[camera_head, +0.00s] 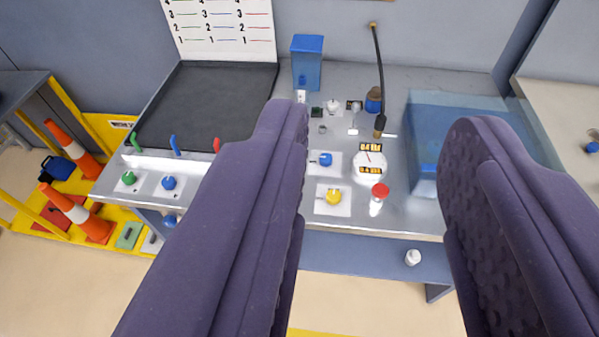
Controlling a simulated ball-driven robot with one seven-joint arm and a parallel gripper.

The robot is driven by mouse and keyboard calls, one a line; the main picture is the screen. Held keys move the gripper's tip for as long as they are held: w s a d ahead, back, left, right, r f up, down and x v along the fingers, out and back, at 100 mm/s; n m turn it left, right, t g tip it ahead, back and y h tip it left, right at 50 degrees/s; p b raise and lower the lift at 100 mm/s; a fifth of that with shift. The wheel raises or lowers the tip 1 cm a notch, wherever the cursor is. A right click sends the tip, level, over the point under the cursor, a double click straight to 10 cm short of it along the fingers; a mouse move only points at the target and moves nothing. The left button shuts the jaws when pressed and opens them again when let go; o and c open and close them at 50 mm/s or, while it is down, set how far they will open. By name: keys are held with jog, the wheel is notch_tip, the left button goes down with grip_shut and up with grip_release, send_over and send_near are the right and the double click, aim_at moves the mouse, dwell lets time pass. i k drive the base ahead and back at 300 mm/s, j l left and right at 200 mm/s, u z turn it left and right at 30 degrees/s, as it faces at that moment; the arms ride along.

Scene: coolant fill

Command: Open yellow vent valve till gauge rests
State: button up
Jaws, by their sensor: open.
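The yellow vent valve (333,196) is a small round knob on a white square plate on the grey metal bench. A round white gauge (370,168) stands just up and right of it, with small dark displays showing yellow figures; the needle is too small to read surely. My gripper (372,140) has its two purple padded fingers wide apart in the foreground. Nothing is between the pads close up. The yellow valve, the gauge and a blue knob (325,159) show through the gap, farther away. The left finger hides part of the bench.
A red-capped item (379,192) stands right of the yellow valve. A clear blue tank (425,180) fills the bench's right part. A dark hose (379,75) hangs above the gauge. A black mat (190,100) lies at left.

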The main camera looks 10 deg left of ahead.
aim_at(333, 196)
jog(key=i, duration=0.9)
